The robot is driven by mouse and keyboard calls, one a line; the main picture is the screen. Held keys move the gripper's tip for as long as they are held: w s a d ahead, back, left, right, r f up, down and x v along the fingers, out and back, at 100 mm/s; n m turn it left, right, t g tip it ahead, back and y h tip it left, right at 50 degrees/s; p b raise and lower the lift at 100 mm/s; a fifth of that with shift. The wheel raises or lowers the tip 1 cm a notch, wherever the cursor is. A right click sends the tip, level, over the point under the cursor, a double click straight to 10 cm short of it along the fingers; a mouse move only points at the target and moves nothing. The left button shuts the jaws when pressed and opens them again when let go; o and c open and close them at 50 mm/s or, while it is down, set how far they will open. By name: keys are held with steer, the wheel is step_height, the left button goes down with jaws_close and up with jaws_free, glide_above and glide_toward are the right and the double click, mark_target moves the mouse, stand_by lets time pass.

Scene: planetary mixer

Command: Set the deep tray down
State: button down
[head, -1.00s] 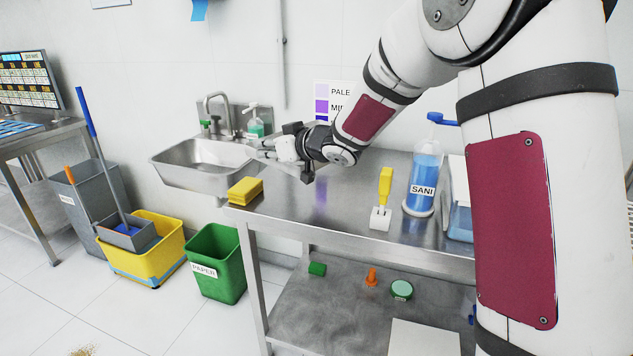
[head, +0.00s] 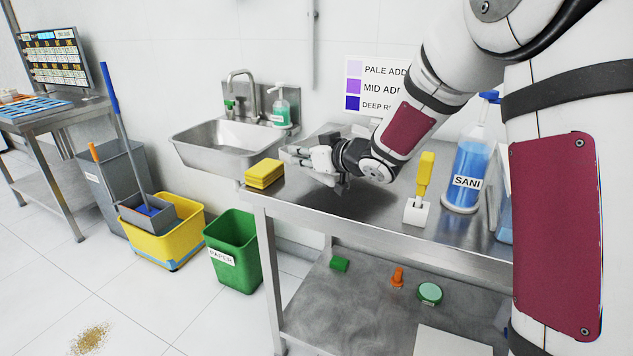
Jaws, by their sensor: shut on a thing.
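My gripper (head: 292,155) is low over the left part of the steel table (head: 310,215), just right of the yellow sponges (head: 264,173). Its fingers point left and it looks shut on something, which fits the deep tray. I cannot make out the tray's shape; the fingers and wrist hide it. Whether it touches the tabletop cannot be told. A wall chart (head: 375,88) with pale, mid and deep purple swatches hangs behind my arm.
A sink (head: 215,145) is behind left of the table. A yellow-handled scraper (head: 423,180) in a white holder and a blue SANI bottle (head: 467,170) stand to the right. The tabletop's front middle is clear. Bins (head: 235,250) stand on the floor at left.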

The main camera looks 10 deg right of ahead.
step_height(320, 180, down, 7)
steer(key=shift+f+b, duration=0.1)
steer(key=shift+b, duration=0.65)
steer(key=c, duration=1.7)
jaws_free()
steer(key=shift+f, duration=0.1)
steer(key=shift+o, duration=0.2)
